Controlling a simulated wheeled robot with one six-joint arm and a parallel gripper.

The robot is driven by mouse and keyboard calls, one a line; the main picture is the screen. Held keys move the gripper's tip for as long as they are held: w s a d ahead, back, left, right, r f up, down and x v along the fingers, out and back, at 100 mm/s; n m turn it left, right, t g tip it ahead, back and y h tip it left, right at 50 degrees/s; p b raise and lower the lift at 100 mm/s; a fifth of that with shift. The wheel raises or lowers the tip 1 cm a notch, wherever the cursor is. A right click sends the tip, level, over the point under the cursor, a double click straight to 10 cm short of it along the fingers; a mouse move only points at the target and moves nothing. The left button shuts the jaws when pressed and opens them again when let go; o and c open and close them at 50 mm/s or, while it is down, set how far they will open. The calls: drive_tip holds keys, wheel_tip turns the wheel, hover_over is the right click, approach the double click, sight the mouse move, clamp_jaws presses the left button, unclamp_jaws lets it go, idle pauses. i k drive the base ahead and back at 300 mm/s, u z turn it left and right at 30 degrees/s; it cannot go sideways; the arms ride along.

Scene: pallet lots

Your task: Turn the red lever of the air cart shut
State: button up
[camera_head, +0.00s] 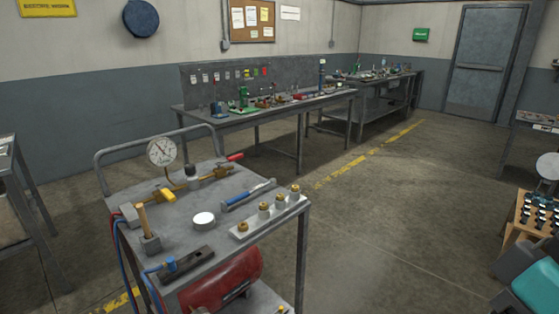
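The air cart (178,228) is a grey metal cart in the left foreground. The red lever (235,157) is small and sits at the back right of its top, at the right end of a brass pipe line (213,174). It points right and slightly up; its exact angle to the pipe is too small to tell. A yellow lever (167,195) sits near the left end of the line. A round pressure gauge (161,151) stands above the pipe at the back. My gripper is not in view.
The cart top also holds a hammer (150,243), a blue-handled tool (248,195), a white round tin (204,219) and a block with brass fittings (264,210). A red tank (222,284) lies below. Workbenches line the back. The floor (390,220) right of the cart is clear.

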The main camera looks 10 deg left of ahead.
sight(236, 156)
drive_tip(key=z, duration=0.2)
drive_tip(key=i, duration=1.55)
drive_tip(key=u, duration=1.1)
drive_tip(key=i, duration=0.75)
drive_tip(key=u, duration=0.65)
